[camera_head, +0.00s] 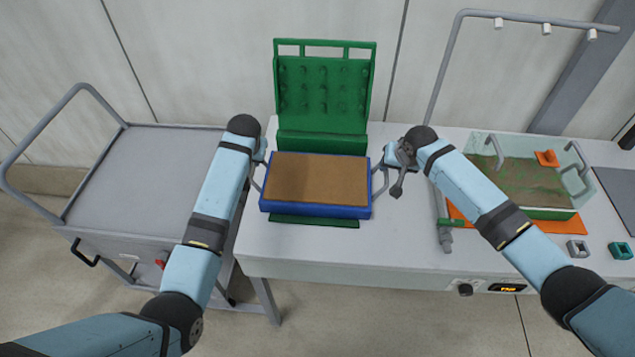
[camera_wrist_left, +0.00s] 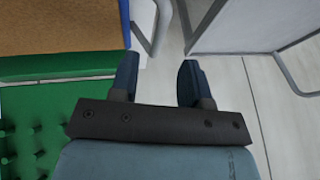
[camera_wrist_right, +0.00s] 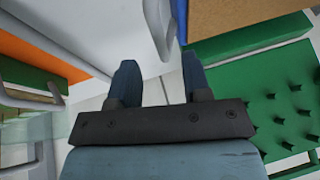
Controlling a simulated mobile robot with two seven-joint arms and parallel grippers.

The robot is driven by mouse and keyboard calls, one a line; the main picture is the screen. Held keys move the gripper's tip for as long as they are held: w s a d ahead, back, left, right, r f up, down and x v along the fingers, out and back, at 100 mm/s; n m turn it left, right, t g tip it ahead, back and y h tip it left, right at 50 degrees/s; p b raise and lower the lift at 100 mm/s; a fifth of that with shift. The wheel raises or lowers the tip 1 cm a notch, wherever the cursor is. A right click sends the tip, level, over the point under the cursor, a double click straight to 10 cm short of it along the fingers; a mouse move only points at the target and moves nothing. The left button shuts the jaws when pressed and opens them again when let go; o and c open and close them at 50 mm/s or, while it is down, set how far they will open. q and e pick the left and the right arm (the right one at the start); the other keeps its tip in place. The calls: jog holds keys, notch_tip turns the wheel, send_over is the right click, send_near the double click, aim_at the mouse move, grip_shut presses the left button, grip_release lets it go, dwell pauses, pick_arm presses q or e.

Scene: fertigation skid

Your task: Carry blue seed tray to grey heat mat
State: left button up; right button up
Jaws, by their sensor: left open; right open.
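The blue seed tray (camera_head: 315,210), filled with brown soil, sits on the white bench in the middle of the head view, in front of a green dibber board. It has a grey handle at each end; these show in the left wrist view (camera_wrist_left: 143,38) and the right wrist view (camera_wrist_right: 156,28). My left gripper (camera_head: 259,152) is open by the tray's left end. My right gripper (camera_head: 391,155) is open by its right end. Neither is closed on a handle. A dark grey mat (camera_head: 617,190), likely the heat mat, lies at the bench's right edge, partly cut off.
The green dibber board (camera_head: 322,95) stands behind the tray. A clear-covered green tray (camera_head: 540,212) sits on an orange mat (camera_head: 572,223) to the right, under a grey pipe frame (camera_head: 450,60). A grey cart (camera_head: 150,180) stands left. Small clamps (camera_head: 577,250) lie front right.

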aim_at(387, 171)
pick_arm(q)
jog(key=x, duration=0.7)
jog(key=shift+w+f, duration=0.15)
jog(key=shift+f, duration=0.1)
pick_arm(e)
jog(key=x, duration=0.7)
jog(key=shift+w+f, duration=0.15)
jog(key=shift+f, duration=0.15)
pick_arm(q)
grip_shut()
pick_arm(e)
grip_shut()
